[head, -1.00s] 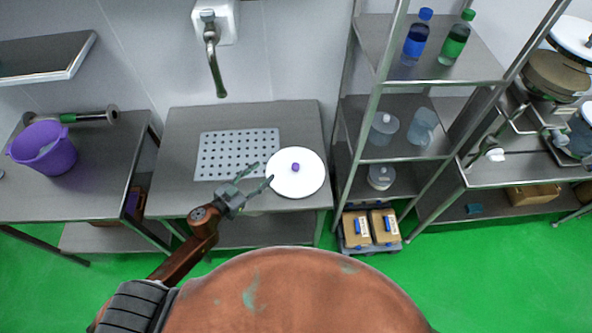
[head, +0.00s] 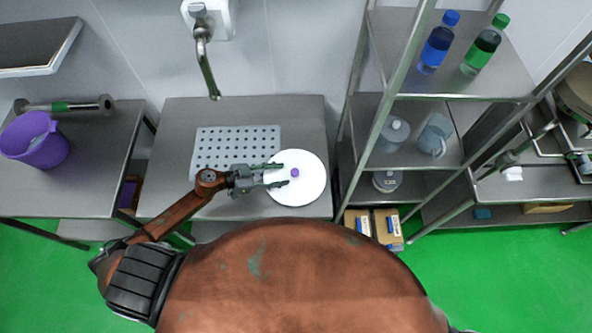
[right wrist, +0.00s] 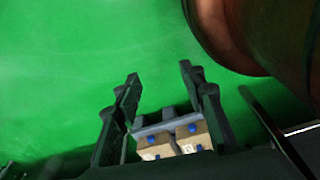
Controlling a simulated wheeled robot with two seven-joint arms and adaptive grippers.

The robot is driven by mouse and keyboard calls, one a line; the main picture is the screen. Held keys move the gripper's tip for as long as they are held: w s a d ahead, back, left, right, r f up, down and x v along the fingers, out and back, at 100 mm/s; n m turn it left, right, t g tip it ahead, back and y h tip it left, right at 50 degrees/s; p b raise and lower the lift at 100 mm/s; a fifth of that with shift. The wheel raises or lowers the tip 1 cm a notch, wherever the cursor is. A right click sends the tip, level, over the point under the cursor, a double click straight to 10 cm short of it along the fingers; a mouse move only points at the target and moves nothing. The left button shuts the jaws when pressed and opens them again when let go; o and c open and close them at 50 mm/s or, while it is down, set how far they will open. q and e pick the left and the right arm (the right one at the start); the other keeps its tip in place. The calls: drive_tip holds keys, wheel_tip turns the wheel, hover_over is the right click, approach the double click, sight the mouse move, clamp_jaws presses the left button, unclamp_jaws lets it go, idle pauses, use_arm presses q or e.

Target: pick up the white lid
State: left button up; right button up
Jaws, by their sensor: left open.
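A perforated plate (head: 215,145) lies beside the lid, under a wall tap (head: 205,60). A steel shelf rack (head: 452,87) with bottles and jugs stands close on the right. A purple bucket (head: 35,142) stands on the left table. Boxes (head: 388,228) sit low by the rack.

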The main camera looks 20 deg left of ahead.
sight(293, 171)
use_arm(q)
drive_tip(key=d, duration=0.1)
drive_tip(key=w+d, duration=0.1)
drive_tip(key=shift+w+d+f, duration=0.15)
drive_tip(key=shift+w+d, duration=0.15)
drive_tip(key=shift+d, duration=0.05)
drive_tip(key=shift+x, duration=1.2)
drive_tip(key=shift+w+d+f, duration=0.2)
drive_tip(key=shift+w+d, duration=0.2)
drive_tip(key=c, duration=1.2)
clamp_jaws()
use_arm(e)
drive_tip(key=s, duration=0.2)
drive_tip(key=shift+s+d+r, duration=0.2)
drive_tip(key=shift+s+r, duration=0.05)
drive_tip(key=shift+s, duration=0.1)
